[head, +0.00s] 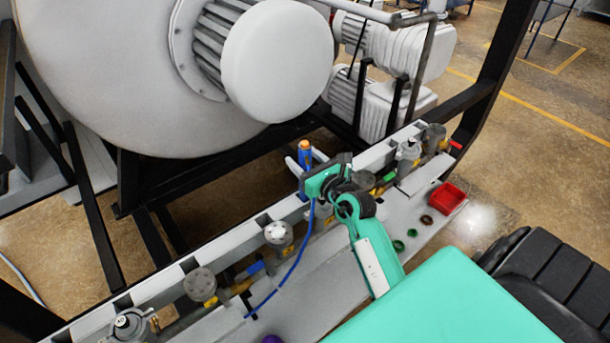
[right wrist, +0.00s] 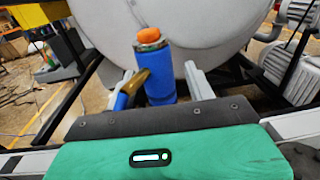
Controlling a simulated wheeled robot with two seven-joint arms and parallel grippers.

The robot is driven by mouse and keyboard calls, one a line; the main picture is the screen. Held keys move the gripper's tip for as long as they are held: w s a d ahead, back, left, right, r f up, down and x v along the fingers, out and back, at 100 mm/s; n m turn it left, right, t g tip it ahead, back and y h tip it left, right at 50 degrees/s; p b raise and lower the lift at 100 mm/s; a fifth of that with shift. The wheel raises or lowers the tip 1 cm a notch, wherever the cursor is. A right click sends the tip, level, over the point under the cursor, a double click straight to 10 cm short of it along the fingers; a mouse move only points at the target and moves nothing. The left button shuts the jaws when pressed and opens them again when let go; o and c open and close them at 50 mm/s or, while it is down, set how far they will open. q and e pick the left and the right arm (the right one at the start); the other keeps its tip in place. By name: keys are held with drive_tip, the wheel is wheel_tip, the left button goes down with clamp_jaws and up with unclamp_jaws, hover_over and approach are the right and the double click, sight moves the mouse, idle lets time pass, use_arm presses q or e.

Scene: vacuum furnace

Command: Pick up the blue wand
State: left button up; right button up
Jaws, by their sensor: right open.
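The blue wand (head: 305,158) stands upright with an orange top, behind the row of valves on the grey rail. It also shows large in the right wrist view (right wrist: 161,78), with a brass-coloured piece at its left side. My right gripper (head: 303,163) is open, with its pale fingers on either side of the wand. In the right wrist view the wand stands between the two fingers (right wrist: 160,86), and I cannot tell whether either touches it. Its lower part is hidden by my gripper body. My left gripper is not in view.
A row of gauges and valves (head: 278,234) lines the rail. A blue hose (head: 290,272) hangs below my right gripper. A red bin (head: 446,197) and small green and brown rings lie on the grey shelf. The large white furnace vessel (head: 110,70) stands behind.

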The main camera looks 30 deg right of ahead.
clamp_jaws()
drive_tip(key=shift+r, duration=0.15)
